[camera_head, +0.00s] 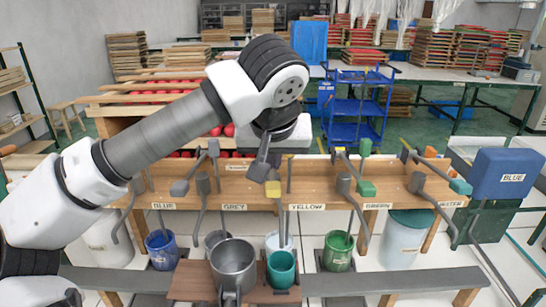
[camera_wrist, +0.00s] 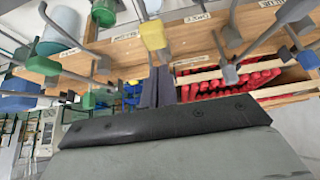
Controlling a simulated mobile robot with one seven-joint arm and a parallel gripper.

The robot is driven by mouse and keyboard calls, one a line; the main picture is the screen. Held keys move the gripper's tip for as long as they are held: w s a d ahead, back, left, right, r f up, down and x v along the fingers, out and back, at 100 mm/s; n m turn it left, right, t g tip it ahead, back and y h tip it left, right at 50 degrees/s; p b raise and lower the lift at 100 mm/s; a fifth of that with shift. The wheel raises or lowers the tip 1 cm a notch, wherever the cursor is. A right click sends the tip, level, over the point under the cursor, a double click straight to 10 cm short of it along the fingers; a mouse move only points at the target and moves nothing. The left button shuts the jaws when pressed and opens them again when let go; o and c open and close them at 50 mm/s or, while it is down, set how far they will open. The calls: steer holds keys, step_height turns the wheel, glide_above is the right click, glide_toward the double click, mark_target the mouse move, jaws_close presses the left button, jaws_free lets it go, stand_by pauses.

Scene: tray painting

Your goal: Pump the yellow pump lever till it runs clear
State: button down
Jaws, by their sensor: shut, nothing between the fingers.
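The yellow pump lever has a yellow block handle (camera_head: 273,189) on a grey arm, above the YELLOW label (camera_head: 307,207) on the wooden bench. The yellow block also shows in the wrist view (camera_wrist: 153,36). My gripper (camera_head: 259,172) is shut and empty, pointing down just above and slightly left of the yellow block. In the wrist view its dark fingers (camera_wrist: 157,86) appear just below the block; I cannot tell whether they touch it. A pale pot (camera_head: 279,241) stands below the yellow spout, partly hidden by a teal cup (camera_head: 281,270). I cannot see any flow.
Other levers flank it, including green-handled ones (camera_head: 366,188) and grey ones (camera_head: 180,187). A blue pot (camera_head: 162,251) and a green pot (camera_head: 338,251) stand below. A metal jug (camera_head: 233,264) sits on a brown board (camera_head: 190,283) in front. A blue box (camera_head: 506,174) stands right.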

steer(key=shift+f+b, duration=4.25)
steer(key=shift+f, duration=1.05)
step_height(320, 180, up, 11)
steer(key=p, duration=0.8)
steer(key=shift+f, duration=0.1)
steer(key=shift+f, duration=0.1)
